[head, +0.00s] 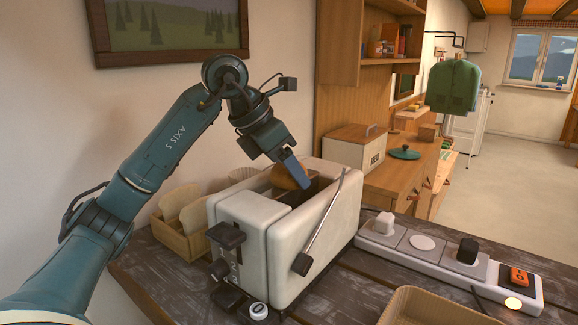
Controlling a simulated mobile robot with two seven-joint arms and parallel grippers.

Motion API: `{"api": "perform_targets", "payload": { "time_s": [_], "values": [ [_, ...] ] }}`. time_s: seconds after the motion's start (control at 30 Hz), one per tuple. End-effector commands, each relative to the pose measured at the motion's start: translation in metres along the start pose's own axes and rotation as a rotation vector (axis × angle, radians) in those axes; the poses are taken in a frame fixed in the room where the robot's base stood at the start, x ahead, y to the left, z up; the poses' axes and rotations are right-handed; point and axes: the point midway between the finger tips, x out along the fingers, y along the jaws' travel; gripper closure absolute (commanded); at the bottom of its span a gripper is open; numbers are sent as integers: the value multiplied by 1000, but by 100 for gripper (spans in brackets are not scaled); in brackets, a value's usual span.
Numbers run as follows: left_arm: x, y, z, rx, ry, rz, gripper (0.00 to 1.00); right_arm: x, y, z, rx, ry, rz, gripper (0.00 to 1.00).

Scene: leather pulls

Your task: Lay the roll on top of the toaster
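The cream toaster (302,235) stands on the dark wooden counter, with black controls on its near end. The brown roll (281,178) shows at the toaster's top, toward the far end, partly covered by my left gripper (293,175). The gripper points down over the toaster, with one blue finger in front of the roll. The other finger is hidden, so I cannot tell whether it grips the roll. I also cannot tell whether the roll touches the toaster. My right gripper is not in view.
A thin metal rod (325,220) with a dark end slants across the toaster's right side. A wooden holder with bread slices (180,238) is left of the toaster. A power strip (420,259) lies to the right, and a wicker tray (432,306) is at the front.

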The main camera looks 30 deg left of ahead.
Motion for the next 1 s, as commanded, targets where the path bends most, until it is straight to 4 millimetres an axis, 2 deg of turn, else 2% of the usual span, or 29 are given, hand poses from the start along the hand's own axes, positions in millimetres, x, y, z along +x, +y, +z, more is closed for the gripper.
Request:
{"api": "perform_targets", "payload": {
  "time_s": [0.03,0.23,0.47,0.57,0.67,1.0],
  "values": [
    [0,0,0,0,1,0,35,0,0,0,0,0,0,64],
    [0,0,0,0,1,0,19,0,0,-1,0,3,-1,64],
    [-1,0,1,0,0,0,19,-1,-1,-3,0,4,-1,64],
    [-7,0,2,0,-1,1,19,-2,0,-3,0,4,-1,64],
    [-22,0,2,0,-3,2,19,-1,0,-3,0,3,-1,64],
    [-94,0,2,0,-3,2,19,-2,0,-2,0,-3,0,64]
  ]
}}
